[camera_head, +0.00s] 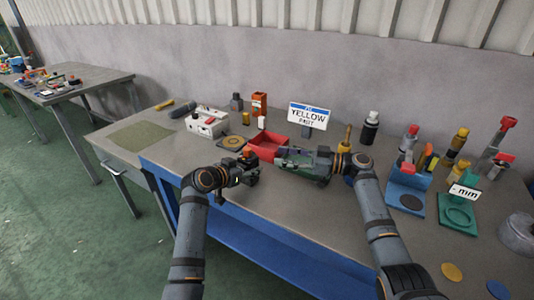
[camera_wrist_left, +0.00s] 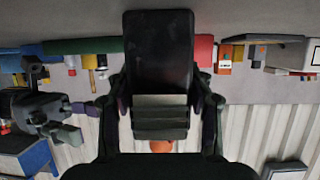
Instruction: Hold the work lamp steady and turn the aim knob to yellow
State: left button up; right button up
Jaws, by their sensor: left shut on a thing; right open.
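My left gripper (camera_head: 250,172) is shut on a dark thing near the bench's front edge. In the left wrist view a flat dark body (camera_wrist_left: 158,45) with a grey ribbed part (camera_wrist_left: 160,118) lies between the fingers. I take it to be the work lamp; the fingers hide much of it. An orange round part (camera_wrist_left: 161,146) shows beyond it. My right gripper (camera_head: 284,160) is open, right of the left one and apart from it. It also shows at the left of the left wrist view (camera_wrist_left: 72,120). I cannot make out the aim knob or its setting.
A white box (camera_head: 207,124) and green mat (camera_head: 137,134) are left. Blue (camera_head: 406,184) and green (camera_head: 458,212) stands crowd the right. The bench's front right is mostly clear.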

aim_at(247, 151)
jog(key=x, duration=1.2)
jog(key=shift+c, duration=0.4)
grip_shut()
